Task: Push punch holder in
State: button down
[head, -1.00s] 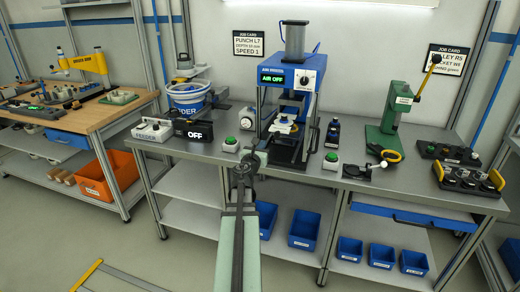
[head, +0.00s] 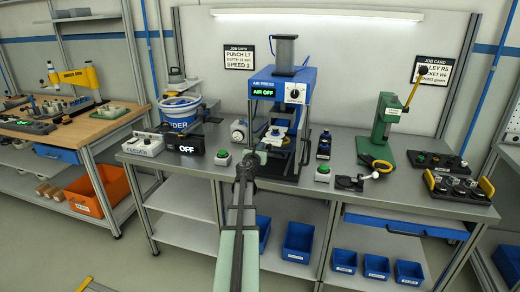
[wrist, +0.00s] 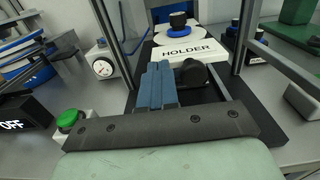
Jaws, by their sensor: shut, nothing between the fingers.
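The punch holder (wrist: 180,50) carries a white HOLDER label and a pale disc with a black knob on top. It sits on a dark slide in the blue air press (head: 288,90), and is small in the head view (head: 276,137). A round black handle (wrist: 193,73) stands in front of the label. My gripper (wrist: 157,68) has its blue fingers together and empty, just left of the handle and in front of the holder. I cannot tell whether they touch the handle. In the head view my gripper (head: 246,158) is at the press's front left.
The press shows AIR OFF. Posts (wrist: 247,35) flank the slide. Left are a green button (wrist: 68,119), a dial gauge (wrist: 103,67), a black OFF box (head: 189,146) and the feeder bowl (head: 180,112). Right are another green button (head: 323,170) and a green hand press (head: 388,120).

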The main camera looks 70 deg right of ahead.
aim_at(270, 141)
jog(key=d, duration=0.9)
jog(key=shift+a, duration=0.25)
jog(key=shift+s+a+g, duration=0.5)
jog(key=shift+s+a, duration=0.35)
jog(key=shift+a, duration=7.5)
jog(key=shift+m, duration=0.3)
jog(key=d, duration=0.9)
jog(key=s+d, duration=0.1)
jog(key=d, duration=0.4)
